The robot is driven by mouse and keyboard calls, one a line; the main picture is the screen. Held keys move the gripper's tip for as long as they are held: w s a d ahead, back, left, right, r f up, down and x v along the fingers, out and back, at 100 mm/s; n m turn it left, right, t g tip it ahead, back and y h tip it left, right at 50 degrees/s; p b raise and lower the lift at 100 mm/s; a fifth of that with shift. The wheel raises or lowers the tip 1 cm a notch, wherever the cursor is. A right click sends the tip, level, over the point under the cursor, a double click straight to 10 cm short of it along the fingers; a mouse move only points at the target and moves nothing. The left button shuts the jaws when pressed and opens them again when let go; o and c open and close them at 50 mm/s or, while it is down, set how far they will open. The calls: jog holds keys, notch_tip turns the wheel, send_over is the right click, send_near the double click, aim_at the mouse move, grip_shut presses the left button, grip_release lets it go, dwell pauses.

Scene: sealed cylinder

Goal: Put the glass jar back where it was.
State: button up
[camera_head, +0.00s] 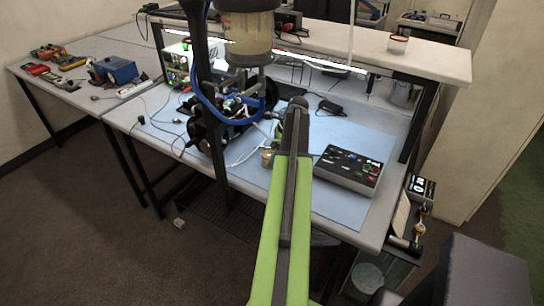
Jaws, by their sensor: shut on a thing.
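A small amber-coloured glass jar (267,157) shows just left of my green arm, low over the front part of the blue mat on the workbench. My gripper (273,147) is at the jar, shut on it. Most of the gripper is hidden behind my own arm, so the fingers do not show clearly. I cannot tell whether the jar touches the mat.
A black box with coloured knobs (350,168) lies right of my arm. A dark stand with blue tubing (205,110) and a large cylinder (245,38) rises at left. A small red-rimmed container (398,44) stands on the raised shelf (430,62). The blue mat (345,130) has free room behind the box.

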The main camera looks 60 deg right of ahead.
jog(key=o, duration=1.7)
jog(key=shift+r+p, duration=0.25)
jog(key=shift+p, duration=0.15)
jog(key=p+v, duration=1)
jog(key=v, duration=0.1)
jog(key=shift+s+r+p, duration=0.15)
jog(key=shift+r+p, duration=0.2)
jog(key=shift+p, duration=0.05)
